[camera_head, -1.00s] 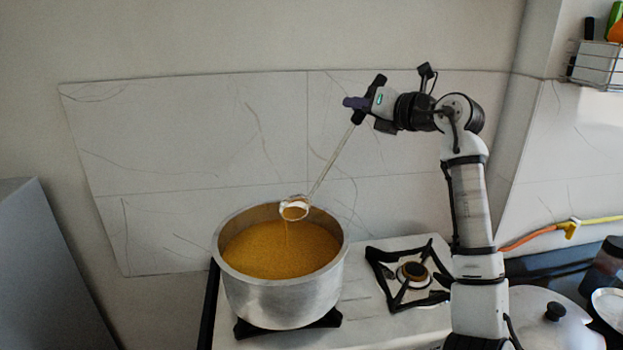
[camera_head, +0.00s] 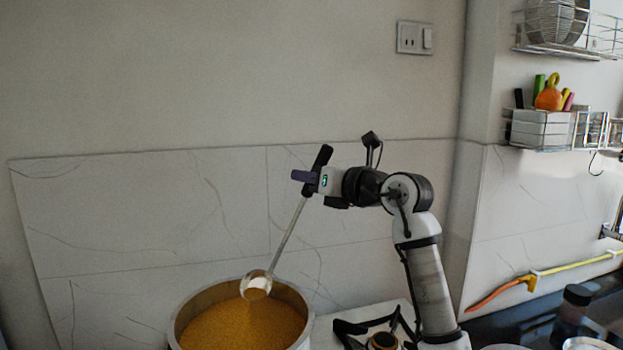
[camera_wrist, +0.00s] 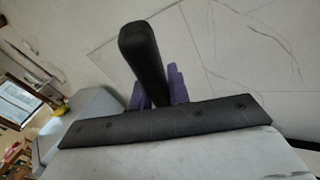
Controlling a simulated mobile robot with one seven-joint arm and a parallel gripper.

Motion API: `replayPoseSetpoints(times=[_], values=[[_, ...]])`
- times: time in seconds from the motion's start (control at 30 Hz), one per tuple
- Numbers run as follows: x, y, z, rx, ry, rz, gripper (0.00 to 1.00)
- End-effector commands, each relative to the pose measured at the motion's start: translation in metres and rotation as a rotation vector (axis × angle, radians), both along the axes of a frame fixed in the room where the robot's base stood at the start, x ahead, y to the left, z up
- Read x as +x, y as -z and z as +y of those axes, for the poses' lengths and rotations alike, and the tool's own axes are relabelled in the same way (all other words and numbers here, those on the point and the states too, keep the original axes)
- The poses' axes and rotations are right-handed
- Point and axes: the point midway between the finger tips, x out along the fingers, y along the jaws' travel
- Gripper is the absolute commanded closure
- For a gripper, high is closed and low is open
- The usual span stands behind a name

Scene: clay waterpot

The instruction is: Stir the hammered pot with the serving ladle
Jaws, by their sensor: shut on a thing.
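The hammered pot (camera_head: 186,306) is a wide silver metal pot at the lower left of the head view, nearly full of orange-yellow food; its lower part is cut off by the picture edge. The serving ladle (camera_head: 287,238) has a black grip, a thin pale shaft and a metal bowl. Whether the bowl touches the contents is unclear. My gripper (camera_head: 304,177), with purple fingers, is shut on the ladle's black grip, which also shows in the wrist view (camera_wrist: 142,55).
The stove burner (camera_head: 380,338) is right of the pot, below my arm. A tiled backsplash (camera_head: 130,215) stands close behind. At right are a wall rack (camera_head: 541,130) with utensils and a yellow-orange hose (camera_head: 560,268). The space above the pot is otherwise clear.

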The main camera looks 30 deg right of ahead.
Motion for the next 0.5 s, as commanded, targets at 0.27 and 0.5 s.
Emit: replayPoseSetpoints(times=[0.27,0.5], values=[[-0.008,-0.005,0.011,-0.045,0.0,-0.033,1.0],[-0.014,-0.008,0.019,-0.078,0.001,-0.056,1.0]])
